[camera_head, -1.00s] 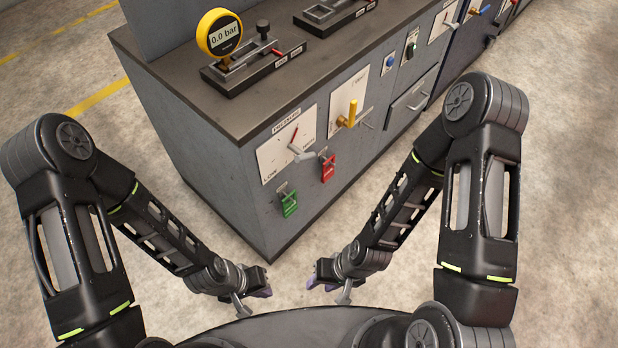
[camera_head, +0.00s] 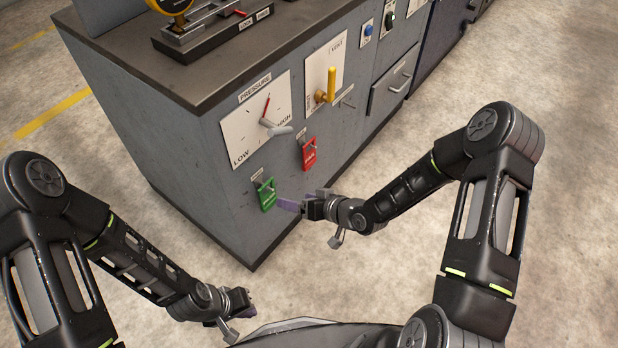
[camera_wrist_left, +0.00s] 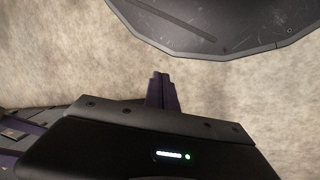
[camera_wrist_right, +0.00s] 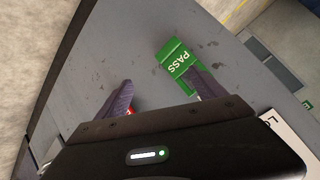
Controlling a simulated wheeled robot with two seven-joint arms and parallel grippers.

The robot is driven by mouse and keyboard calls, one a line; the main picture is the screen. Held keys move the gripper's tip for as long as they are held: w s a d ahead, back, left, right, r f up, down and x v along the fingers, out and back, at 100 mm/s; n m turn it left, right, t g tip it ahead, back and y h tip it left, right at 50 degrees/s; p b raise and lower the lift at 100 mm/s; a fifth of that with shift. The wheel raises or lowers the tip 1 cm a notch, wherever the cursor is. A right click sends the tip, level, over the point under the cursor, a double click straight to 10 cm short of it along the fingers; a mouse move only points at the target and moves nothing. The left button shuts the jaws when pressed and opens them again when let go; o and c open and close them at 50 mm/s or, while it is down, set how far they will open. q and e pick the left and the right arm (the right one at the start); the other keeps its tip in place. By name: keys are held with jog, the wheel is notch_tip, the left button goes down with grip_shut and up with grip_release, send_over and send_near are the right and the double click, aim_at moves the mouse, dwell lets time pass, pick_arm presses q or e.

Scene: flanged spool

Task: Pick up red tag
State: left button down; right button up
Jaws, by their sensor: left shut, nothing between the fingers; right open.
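The red tag (camera_head: 309,153) hangs on the side of the grey cabinet, below the yellow-handled panel. In the right wrist view only a small red patch (camera_wrist_right: 130,112) shows, mostly hidden behind a finger. A green tag (camera_head: 267,195) hangs lower left of it; it reads PASS in the right wrist view (camera_wrist_right: 175,58). My right gripper (camera_head: 292,205) is open and empty in front of the cabinet, below the red tag and right of the green one. My left gripper (camera_head: 249,302) is shut and empty, low over the floor; its closed fingers show in the left wrist view (camera_wrist_left: 161,88).
The cabinet (camera_head: 215,205) carries a pressure dial with a grey lever (camera_head: 275,127) and a yellow handle (camera_head: 327,88) above the tags. A drawer (camera_head: 392,88) is further right. The floor in front is free.

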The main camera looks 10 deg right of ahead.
jog(key=w+d+f+n+t+y+b, duration=0.2)
jog(key=w+d+f+t+b, duration=0.15)
jog(key=w+d+b, duration=0.35)
pick_arm(q)
notch_tip(320, 180, down, 15)
jog(key=w+b, duration=0.1)
jog(key=b, duration=0.3)
jog(key=shift+a+f, duration=0.15)
jog(key=shift+a, duration=0.25)
pick_arm(e)
jog(key=n+t+y, duration=0.2)
jog(key=n, duration=0.3)
send_near(310, 153)
jog(key=shift+w+a+r+g, duration=0.1)
jog(key=shift+w+r+g, duration=0.15)
jog(key=shift+w, duration=0.4)
pick_arm(q)
jog(key=shift+w+f+b, duration=0.1)
jog(key=shift+f+b, duration=0.35)
jog(key=shift+b, duration=0.2)
pick_arm(e)
jog(key=shift+x, duration=1.3)
